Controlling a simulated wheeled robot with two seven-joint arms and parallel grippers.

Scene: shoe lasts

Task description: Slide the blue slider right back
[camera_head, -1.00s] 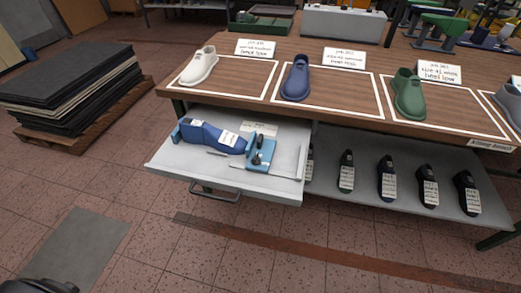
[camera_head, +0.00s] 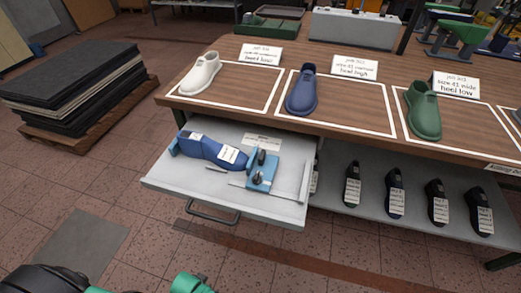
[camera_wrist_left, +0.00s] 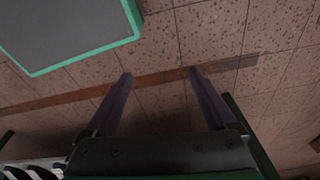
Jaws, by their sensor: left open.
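The blue slider (camera_head: 262,172) is a small blue block with dark knobs. It sits in the right half of the pulled-out white drawer (camera_head: 170,185), on a thin metal rail. A blue shoe last (camera_head: 205,150) with white labels lies to its left, its toe close to the slider. My left gripper (camera_wrist_left: 160,73) shows in the left wrist view, with its two dark fingers wide apart and nothing between them but tiled floor behind. It is not seen in the head view, where parts of my arm show at the bottom left. My right gripper is in neither view.
The drawer handle (camera_head: 213,212) is at the front. The wooden tabletop (camera_head: 335,121) above carries white, blue and green shoes with cards. Several dark lasts stand on the lower shelf (camera_head: 410,215). A pallet of dark sheets (camera_head: 70,90) is at left.

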